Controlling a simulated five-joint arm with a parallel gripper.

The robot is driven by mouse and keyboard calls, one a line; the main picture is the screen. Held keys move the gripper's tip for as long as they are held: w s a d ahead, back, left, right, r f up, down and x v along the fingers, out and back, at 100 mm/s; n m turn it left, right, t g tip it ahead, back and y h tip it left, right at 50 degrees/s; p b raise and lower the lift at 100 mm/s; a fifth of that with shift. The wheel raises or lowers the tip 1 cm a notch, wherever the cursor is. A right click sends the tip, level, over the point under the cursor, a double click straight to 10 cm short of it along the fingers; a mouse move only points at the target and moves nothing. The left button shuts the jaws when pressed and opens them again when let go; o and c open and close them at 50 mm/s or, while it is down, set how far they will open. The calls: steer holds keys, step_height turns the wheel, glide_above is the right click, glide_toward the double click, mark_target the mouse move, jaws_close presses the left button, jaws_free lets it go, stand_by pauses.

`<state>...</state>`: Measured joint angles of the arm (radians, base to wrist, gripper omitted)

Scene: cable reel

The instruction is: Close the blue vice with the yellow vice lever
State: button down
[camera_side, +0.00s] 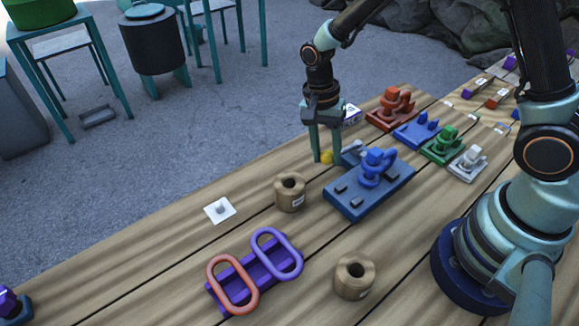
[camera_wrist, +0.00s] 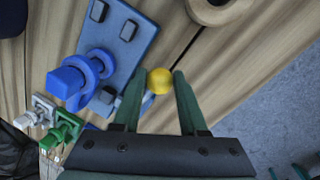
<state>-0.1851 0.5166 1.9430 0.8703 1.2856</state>
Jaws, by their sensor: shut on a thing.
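The blue vice (camera_side: 378,166) stands on a blue base plate (camera_side: 347,205) with small dark blocks, right of the middle in the side view. In the wrist view the vice (camera_wrist: 70,82) is at the left, with its plate (camera_wrist: 140,42) above. The yellow vice lever (camera_side: 327,157) shows as a round yellow knob at the far left end of the vice. My gripper (camera_side: 327,162) points down over it, its two green fingers on either side of the knob (camera_wrist: 159,81). It is shut on the lever. The contact itself is partly hidden.
Two tan cylinders (camera_side: 290,196) (camera_side: 354,280) stand near the vice plate. A purple rack (camera_side: 238,285) with red and purple loops lies in front. Red (camera_side: 391,108), green (camera_side: 442,147) and white (camera_side: 468,162) fixtures stand behind.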

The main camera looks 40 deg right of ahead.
steer(key=w+m, duration=0.2)
steer(key=shift+w+d+m, duration=0.15)
steer(key=shift+d+m, duration=0.1)
steer(key=shift+m, duration=0.05)
steer(key=w+m, duration=0.1)
steer(key=w+d+m, duration=0.1)
steer(key=shift+m, duration=0.3)
steer(key=shift+w+d+m, duration=0.6)
steer(key=shift+d+m, duration=0.05)
steer(key=shift+m, duration=0.45)
steer(key=shift+w+d+m, duration=0.4)
steer(key=shift+d+m, duration=0.2)
steer(key=shift+m, duration=0.4)
steer(key=shift+c, duration=2.3)
jaws_free()
